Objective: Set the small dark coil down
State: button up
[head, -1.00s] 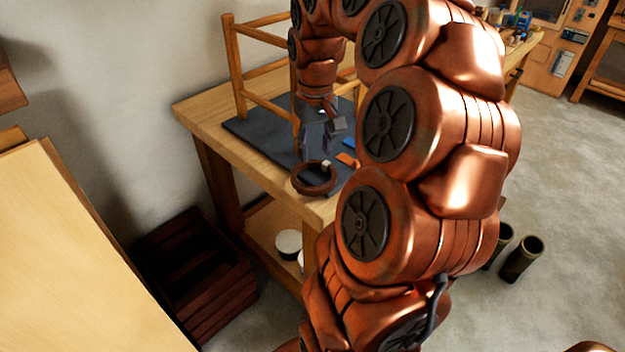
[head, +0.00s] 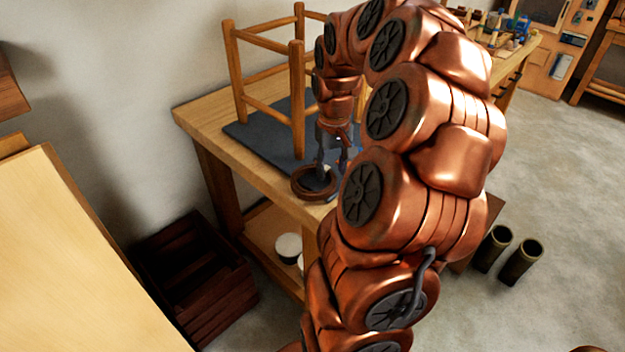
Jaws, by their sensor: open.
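A dark brown ring-shaped coil (head: 299,190) lies at the front edge of the wooden workbench, partly on view below my gripper. My gripper (head: 331,173) points down over the coil with its fingers apart. One finger reaches down inside or in front of the ring's outline; I cannot tell whether it touches. The coil's right side is partly hidden by the gripper and my arm. No other coil is clearly visible.
The workbench (head: 195,118) bears a dark mat (head: 262,138) and a wooden stool frame (head: 298,95) close behind my gripper. A dark crate (head: 200,290) stands on the floor at left. Two dark cylinders (head: 508,255) stand at right. Pale round containers (head: 288,246) sit on the lower shelf.

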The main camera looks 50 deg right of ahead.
jog(key=shift+f, duration=0.7)
grip_shut()
